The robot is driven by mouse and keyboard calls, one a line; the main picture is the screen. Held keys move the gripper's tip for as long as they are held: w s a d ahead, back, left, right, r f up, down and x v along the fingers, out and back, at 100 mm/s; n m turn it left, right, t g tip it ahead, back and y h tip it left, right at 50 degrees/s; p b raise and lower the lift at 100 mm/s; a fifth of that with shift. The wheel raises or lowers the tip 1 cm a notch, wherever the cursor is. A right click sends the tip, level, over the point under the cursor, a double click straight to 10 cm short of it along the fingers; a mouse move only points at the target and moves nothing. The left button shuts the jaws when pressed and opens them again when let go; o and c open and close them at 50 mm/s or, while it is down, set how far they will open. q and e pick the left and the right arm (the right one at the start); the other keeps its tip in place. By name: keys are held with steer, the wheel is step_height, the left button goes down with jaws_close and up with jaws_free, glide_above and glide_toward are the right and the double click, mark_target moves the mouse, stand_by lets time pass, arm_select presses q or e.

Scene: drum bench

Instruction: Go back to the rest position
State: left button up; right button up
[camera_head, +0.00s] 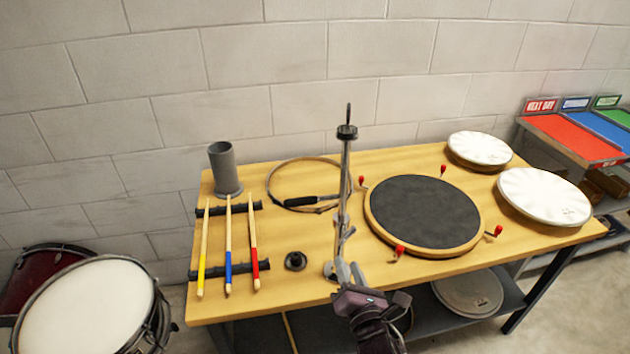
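My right gripper (344,271) reaches in from the bottom, at the front edge of the wooden bench (300,262). Its fingertips overlap the lower part of an upright metal stand (344,185) with a black top piece. I cannot tell whether the fingers touch the stand or are closed on it. The foot of the stand is hidden. My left gripper is not in view.
Three drumsticks (228,245) lie across black rails at the left, near a grey cup (224,168). A hoop (275,182), a black pad (425,212) and two white drumheads (545,197) cover the rest. A drum (88,310) stands left. Coloured trays (575,138) stand right.

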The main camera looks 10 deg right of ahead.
steer(key=s+d+f+m+g+h, duration=0.1)
steer(key=s+d+f+m+g, duration=0.3)
steer(key=f, duration=0.7)
steer(key=s+d+f+m+g+b, duration=0.1)
steer(key=s+d+f+m+g, duration=0.3)
steer(key=f, duration=0.8)
steer(key=s+d+f+m+g+h, duration=0.1)
steer(key=s+d+f+m, duration=0.1)
steer(key=f+m, duration=0.65)
steer(key=s+a+f+m+g, duration=0.1)
steer(key=s+f+m+g, duration=0.1)
steer(key=s+f, duration=0.4)
steer(key=s+a+f+m+g+y, duration=0.1)
steer(key=s+f+m+g, duration=0.2)
steer(key=s, duration=1.2)
steer(key=s+a+f+m+g+b, duration=0.1)
steer(key=s+f+m+g, duration=0.2)
steer(key=s+f, duration=0.8)
steer(key=shift+m, duration=1.15)
